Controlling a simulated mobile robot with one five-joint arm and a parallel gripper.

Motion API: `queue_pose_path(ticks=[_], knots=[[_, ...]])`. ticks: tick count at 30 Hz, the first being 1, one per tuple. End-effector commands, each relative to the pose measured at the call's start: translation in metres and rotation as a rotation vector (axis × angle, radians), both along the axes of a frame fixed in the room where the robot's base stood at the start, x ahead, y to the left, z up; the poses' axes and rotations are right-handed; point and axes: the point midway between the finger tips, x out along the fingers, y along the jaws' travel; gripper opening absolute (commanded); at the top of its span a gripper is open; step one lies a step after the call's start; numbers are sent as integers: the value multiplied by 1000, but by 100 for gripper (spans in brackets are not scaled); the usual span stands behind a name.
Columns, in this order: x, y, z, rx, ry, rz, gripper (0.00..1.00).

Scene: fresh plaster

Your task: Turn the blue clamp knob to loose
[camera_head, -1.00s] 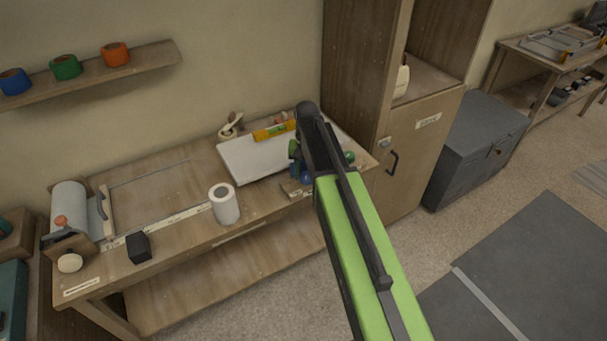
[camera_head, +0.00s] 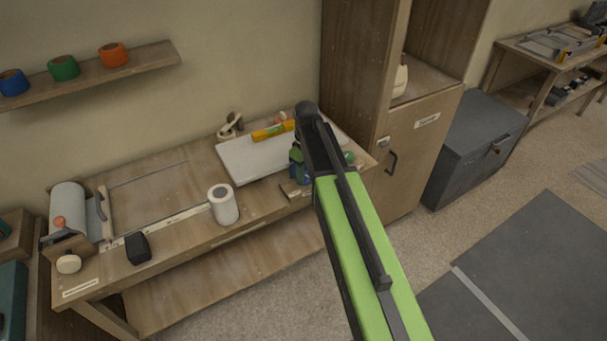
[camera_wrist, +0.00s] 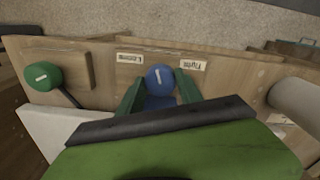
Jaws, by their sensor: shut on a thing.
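The blue clamp knob (camera_wrist: 160,77) sits on the bench front between the two green fingers of my gripper (camera_wrist: 159,86) in the wrist view. My gripper is shut on the knob. A white mark on the knob's face runs nearly up and down in the picture. A "Loose" label (camera_wrist: 130,57) is on the knob's left and a "Tight" label (camera_wrist: 193,65) on its right. The mark lies between the two labels. In the head view my arm hides most of the knob and fingers.
A green knob (camera_wrist: 42,76) on a wooden block is at the left in the wrist view. On the workbench (camera_head: 165,210) stand a white roll (camera_head: 223,204), a black block (camera_head: 138,248) and a white board (camera_head: 245,158). A tall cabinet (camera_head: 405,180) stands close on the right.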

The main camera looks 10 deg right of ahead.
Motion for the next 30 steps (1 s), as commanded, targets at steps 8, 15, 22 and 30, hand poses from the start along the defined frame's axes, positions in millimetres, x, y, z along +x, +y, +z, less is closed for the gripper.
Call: queue_pose_path(ticks=[8, 15, 22, 30], knots=[[0, 3, 0, 5, -1, 232, 2], [0, 4, 0, 6, 0, 375, 2], [-1, 5, 0, 7, 1, 448, 2], [-1, 6, 0, 8, 3, 472, 2]])
